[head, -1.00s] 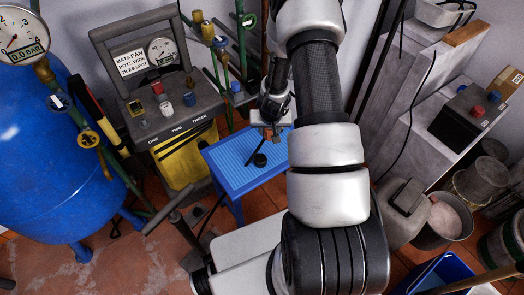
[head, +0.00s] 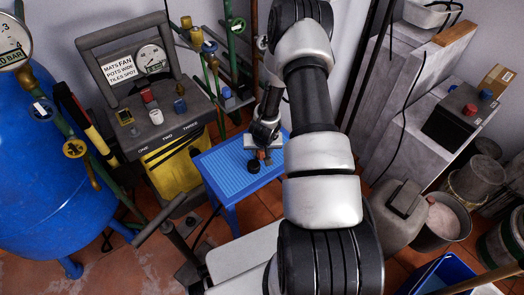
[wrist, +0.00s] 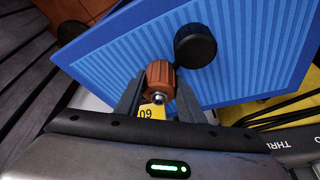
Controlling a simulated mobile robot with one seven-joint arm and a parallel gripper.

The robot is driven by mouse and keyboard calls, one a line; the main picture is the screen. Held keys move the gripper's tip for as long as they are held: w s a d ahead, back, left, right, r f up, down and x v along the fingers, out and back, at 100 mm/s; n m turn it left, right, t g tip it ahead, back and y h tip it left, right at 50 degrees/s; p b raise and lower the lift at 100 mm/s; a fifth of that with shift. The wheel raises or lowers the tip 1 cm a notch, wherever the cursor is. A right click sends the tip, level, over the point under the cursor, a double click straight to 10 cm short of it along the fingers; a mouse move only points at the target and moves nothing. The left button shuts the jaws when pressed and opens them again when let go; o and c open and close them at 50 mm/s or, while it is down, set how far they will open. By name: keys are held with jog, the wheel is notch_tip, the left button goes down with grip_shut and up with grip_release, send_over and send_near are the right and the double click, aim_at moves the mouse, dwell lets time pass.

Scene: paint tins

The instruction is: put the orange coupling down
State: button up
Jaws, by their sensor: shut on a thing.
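The orange coupling (wrist: 160,76) is between the fingers of my gripper (wrist: 158,92) in the wrist view, with a metal end facing the camera. My gripper is shut on it. A yellow tag (wrist: 152,111) marked 09 shows just below it. Beyond it is the ribbed blue top of a small table (wrist: 110,62). In the head view my gripper (head: 262,152) is over the right part of this blue table (head: 220,165), with a small bit of orange showing. I cannot tell whether the coupling touches the top.
A round black cap (wrist: 195,46) is on the blue top close beside the coupling; it also shows in the head view (head: 254,167). The left part of the top is clear. A grey and yellow machine (head: 165,130) stands left of the table.

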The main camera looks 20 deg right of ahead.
jog(key=o, duration=1.3)
jog(key=shift+f, duration=0.1)
